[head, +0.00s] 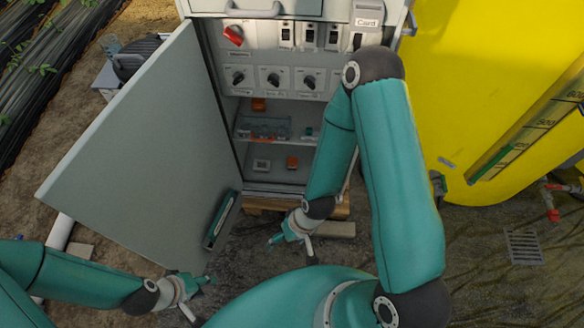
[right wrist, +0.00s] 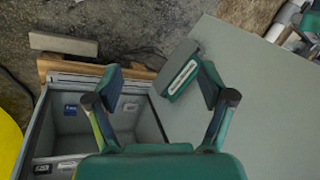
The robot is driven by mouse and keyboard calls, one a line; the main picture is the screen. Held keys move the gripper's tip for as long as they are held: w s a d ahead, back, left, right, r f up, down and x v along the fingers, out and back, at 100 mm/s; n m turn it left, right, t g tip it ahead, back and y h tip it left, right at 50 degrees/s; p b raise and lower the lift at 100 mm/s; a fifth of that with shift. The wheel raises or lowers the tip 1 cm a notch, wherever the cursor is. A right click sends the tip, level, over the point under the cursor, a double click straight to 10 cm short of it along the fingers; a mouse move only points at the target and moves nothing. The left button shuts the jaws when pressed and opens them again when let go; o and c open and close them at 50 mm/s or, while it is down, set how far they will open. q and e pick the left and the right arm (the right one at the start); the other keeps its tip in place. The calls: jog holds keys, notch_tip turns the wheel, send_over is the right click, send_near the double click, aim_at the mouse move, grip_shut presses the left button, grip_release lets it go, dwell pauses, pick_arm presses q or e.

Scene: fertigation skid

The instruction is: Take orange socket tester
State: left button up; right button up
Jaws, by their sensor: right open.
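I cannot tell which is the orange socket tester. My right gripper (head: 290,245) is open and empty in front of the cabinet's lower edge. In the right wrist view its two fingers (right wrist: 161,85) stand wide apart with nothing between them. My left gripper (head: 200,297) is low in front of the door, fingers apart and seemingly empty.
The cabinet door (head: 140,150) stands open to the left, with a green-and-white item (head: 222,220) at its lower edge. A middle shelf holds a tray (head: 262,128) of small parts. A yellow tank (head: 480,90) stands at right.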

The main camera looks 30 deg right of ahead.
jog(key=w+d+t+h, duration=0.2)
jog(key=w+d+t, duration=0.25)
jog(key=w, duration=0.65)
jog(key=m+t+h+b, duration=0.6)
jog(key=h+b, duration=0.4)
jog(key=b, duration=2.4)
send_over(292, 165)
jog(key=s+a, duration=0.8)
jog(key=s, duration=0.3)
notch_tip(292, 165, down, 34)
jog(key=n, duration=0.1)
jog(key=shift+t, duration=0.25)
jog(key=b+x, duration=0.2)
jog(key=x, duration=0.3)
jog(key=b+x, duration=0.2)
jog(key=x, duration=0.3)
jog(key=b+x, duration=0.2)
jog(key=x, duration=0.3)
jog(key=shift+s+d+f, duration=0.1)
jog(key=shift+d+f, duration=0.1)
jog(key=shift+f, duration=0.2)
jog(key=shift+w+d+b, duration=0.4)
jog(key=shift+w+b, duration=0.1)
jog(key=shift+w, duration=0.05)
